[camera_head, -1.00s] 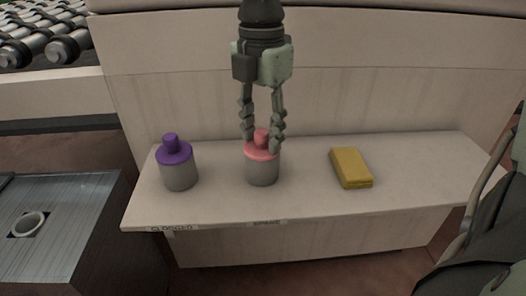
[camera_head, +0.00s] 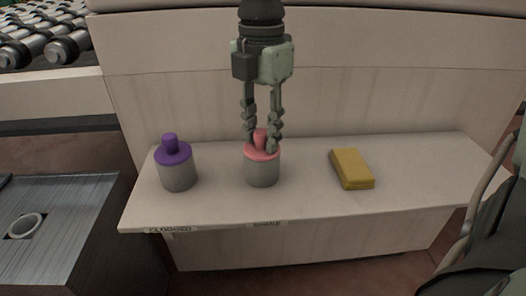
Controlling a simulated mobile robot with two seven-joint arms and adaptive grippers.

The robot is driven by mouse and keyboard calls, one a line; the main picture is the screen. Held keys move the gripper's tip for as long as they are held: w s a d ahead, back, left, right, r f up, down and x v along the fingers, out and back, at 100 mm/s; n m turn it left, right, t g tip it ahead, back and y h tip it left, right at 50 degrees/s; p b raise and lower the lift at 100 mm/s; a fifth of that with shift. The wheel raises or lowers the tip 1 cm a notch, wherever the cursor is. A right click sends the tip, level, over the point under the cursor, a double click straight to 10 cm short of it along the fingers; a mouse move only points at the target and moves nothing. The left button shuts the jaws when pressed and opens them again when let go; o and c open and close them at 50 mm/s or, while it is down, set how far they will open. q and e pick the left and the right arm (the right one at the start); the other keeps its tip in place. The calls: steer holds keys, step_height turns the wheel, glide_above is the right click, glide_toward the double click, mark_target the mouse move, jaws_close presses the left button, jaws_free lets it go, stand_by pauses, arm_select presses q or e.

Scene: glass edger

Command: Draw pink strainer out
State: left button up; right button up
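The pink strainer (camera_head: 261,155) has a pink top with a knob above a grey cylindrical body. It stands upright in the middle of the pale shelf, above a label that appears to read SPARE. My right gripper (camera_head: 262,147) points down from above, its two fingers on either side of the pink knob. The fingers look closed against the knob and hide parts of the pink top. The pink strainer rests on the shelf. My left gripper is not in view.
A purple-topped grey cylinder (camera_head: 176,168) stands at left above a CLOGGED label. A yellow block (camera_head: 351,168) lies at right. The pale shelf (camera_head: 420,180) has free room between them. A metal box with a round hole (camera_head: 25,225) is at far left; a wall rises behind.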

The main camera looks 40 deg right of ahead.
jaws_close()
steer(key=shift+r, duration=0.6)
steer(key=shift+r, duration=0.15)
stand_by(0.4)
steer(key=shift+r+p, duration=1.75)
steer(key=shift+r, duration=1.85)
steer(key=shift+r, duration=0.1)
steer(key=shift+r+p, duration=0.9)
steer(key=shift+r, duration=1)
